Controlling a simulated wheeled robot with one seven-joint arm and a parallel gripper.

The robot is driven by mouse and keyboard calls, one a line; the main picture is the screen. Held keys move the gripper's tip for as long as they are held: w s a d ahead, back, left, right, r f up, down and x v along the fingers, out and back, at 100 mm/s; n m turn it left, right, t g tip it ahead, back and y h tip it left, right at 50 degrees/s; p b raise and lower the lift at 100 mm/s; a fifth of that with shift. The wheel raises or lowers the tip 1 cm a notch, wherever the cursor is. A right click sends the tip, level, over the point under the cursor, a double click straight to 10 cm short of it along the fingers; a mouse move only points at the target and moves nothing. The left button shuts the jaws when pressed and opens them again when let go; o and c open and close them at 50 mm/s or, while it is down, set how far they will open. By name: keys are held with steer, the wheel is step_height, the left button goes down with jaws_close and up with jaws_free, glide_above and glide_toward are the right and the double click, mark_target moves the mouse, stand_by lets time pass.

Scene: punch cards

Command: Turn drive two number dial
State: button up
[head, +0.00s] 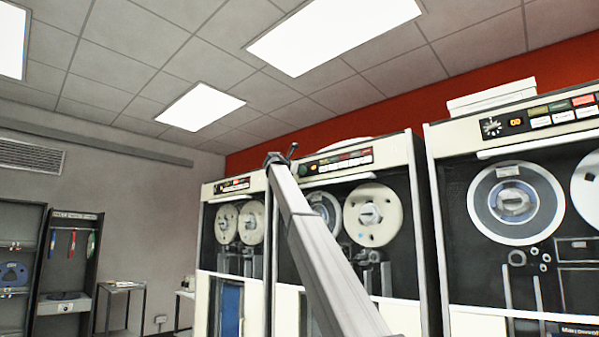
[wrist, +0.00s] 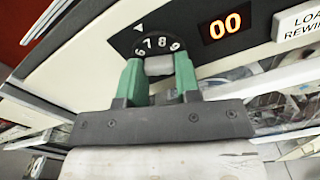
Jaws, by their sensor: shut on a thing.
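The fingers hide the lower part of the dial. An orange display (wrist: 225,24) beside the dial reads 00. In the head view my arm reaches the top panel of the middle tape drive (head: 408,160); the dial there is hidden behind it.
A right tape drive (head: 433,180) with its own dial (head: 490,127) stands nearby, and a left drive (head: 204,215) adjoins the middle one. A white LOAD REWIND button (wrist: 297,22) lies right of the display. Open racks (head: 92,255) and a small table (head: 122,286) stand far left.

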steer(key=shift+f, duration=0.15)
steer(key=o, duration=0.9)
steer(key=shift+s+a, duration=0.1)
steer(key=shift+s, duration=0.05)
steer(key=v, duration=1)
steer(key=shift+s+a, duration=0.2)
steer(key=shift+s+a, duration=0.1)
